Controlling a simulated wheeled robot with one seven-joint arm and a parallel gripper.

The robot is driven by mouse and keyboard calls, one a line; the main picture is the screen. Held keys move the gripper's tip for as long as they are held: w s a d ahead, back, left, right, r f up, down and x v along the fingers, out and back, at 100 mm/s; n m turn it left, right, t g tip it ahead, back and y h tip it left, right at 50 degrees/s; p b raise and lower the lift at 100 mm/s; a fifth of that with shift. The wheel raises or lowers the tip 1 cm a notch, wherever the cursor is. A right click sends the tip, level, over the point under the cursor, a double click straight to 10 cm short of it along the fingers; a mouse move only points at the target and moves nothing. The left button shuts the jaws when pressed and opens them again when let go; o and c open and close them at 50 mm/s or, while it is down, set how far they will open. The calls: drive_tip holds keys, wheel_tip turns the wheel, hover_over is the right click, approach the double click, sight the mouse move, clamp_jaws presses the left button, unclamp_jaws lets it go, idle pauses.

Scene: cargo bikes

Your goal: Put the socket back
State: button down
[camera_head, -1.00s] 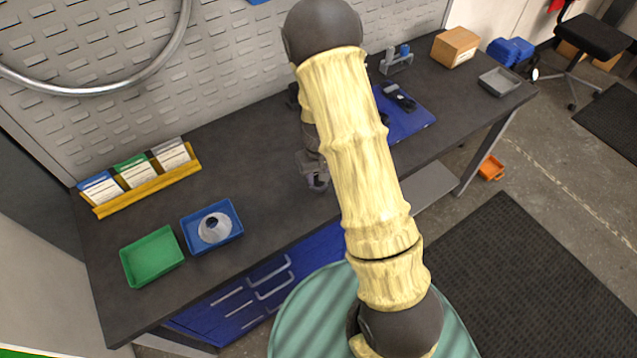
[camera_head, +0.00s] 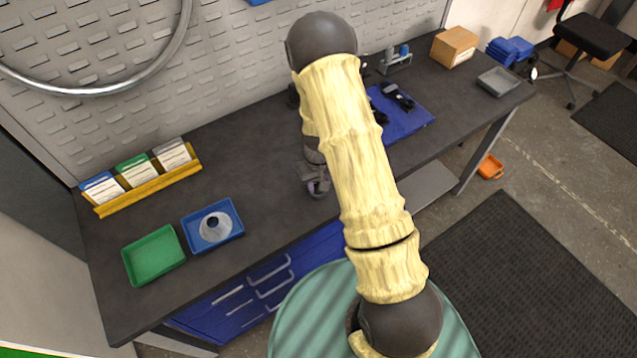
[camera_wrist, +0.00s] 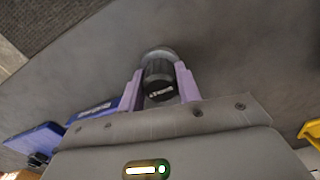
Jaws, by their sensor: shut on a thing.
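My gripper (camera_wrist: 160,88) is shut on a dark cylindrical socket (camera_wrist: 159,72), which sits between its two purple fingers in the wrist view. White lettering shows on the socket's near face. In the head view my gripper (camera_head: 316,180) hangs over the middle of the dark workbench, left of my arm, with the round grey end of the socket (camera_head: 317,189) low between the fingers. I cannot tell whether the socket touches the bench top. A grey holder (camera_head: 394,62) with a blue piece on it stands at the back of the bench, right of my arm.
A blue mat (camera_head: 421,119) with dark tools lies right of my arm, partly hidden by it. A green tray (camera_head: 153,257) and a blue tray (camera_head: 230,208) holding a pale round part are at left, before a yellow card rack (camera_head: 148,190). The bench between is clear.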

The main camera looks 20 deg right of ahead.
drive_tip(key=c, duration=1)
unclamp_jaws()
drive_tip(key=shift+f, duration=0.1)
wheel_tip(320, 180, up, 12)
drive_tip(key=b, duration=0.1)
drive_tip(key=shift+r, duration=0.25)
drive_tip(key=s+r+m+t, duration=0.1)
drive_tip(key=s+r+t, duration=0.1)
drive_tip(key=s+r, duration=0.8)
drive_tip(key=s, duration=0.4)
drive_tip(key=shift+s+r+t, duration=0.15)
drive_tip(key=shift+r+t, duration=0.15)
drive_tip(key=shift+r, duration=0.05)
